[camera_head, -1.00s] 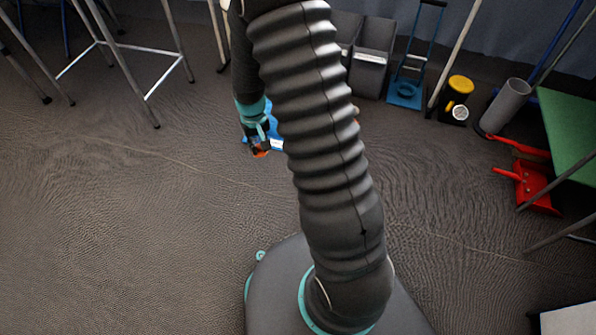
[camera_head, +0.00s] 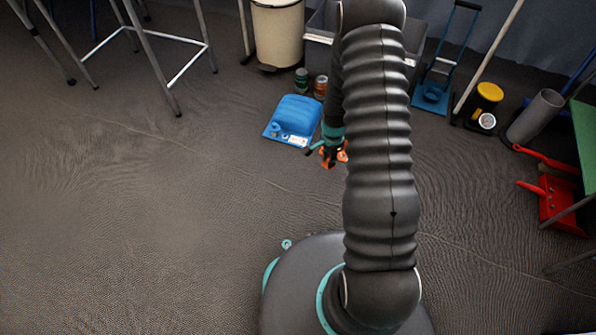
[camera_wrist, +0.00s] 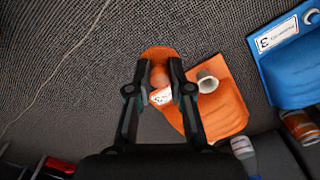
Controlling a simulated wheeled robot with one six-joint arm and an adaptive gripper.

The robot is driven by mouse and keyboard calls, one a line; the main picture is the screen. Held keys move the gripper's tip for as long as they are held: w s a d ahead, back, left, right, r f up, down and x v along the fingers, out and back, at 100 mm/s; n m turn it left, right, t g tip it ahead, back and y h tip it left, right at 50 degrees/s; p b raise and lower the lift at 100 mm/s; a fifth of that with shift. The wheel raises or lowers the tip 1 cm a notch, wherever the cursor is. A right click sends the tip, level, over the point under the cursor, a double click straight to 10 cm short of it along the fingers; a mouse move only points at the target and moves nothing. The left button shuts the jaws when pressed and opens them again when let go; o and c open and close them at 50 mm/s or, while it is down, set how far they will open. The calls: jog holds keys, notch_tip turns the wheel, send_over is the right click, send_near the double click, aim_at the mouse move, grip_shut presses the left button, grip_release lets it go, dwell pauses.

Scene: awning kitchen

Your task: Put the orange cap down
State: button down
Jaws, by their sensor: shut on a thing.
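The orange cap (camera_wrist: 223,108) shows in the wrist view between and to the right of the fingers, with a white label by the fingertips. My gripper (camera_wrist: 160,72) is shut on it, and the fingers hide part of it. In the head view, my gripper (camera_head: 329,157) is low over the floor, with a bit of the orange cap (camera_head: 342,155) showing beside it. My arm hides the rest. I cannot tell whether the cap touches the floor.
A blue item (camera_head: 293,119) with a white label lies left of my gripper. Two small cans (camera_head: 302,80) (camera_head: 320,87) stand behind it, near a cream bin (camera_head: 277,35). A red dustpan (camera_head: 562,203) lies at the right.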

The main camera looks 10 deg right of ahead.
jog(key=b, duration=0.1)
send_over(298, 172)
notch_tip(298, 172, down, 7)
jog(key=shift+f, duration=0.1)
jog(key=shift+w+f+b, duration=0.1)
jog(key=shift+f+b, duration=0.4)
jog(key=shift+f, duration=1.45)
jog(key=shift+f, duration=0.15)
jog(key=c, duration=1.1)
grip_release()
jog(key=shift+o, duration=0.2)
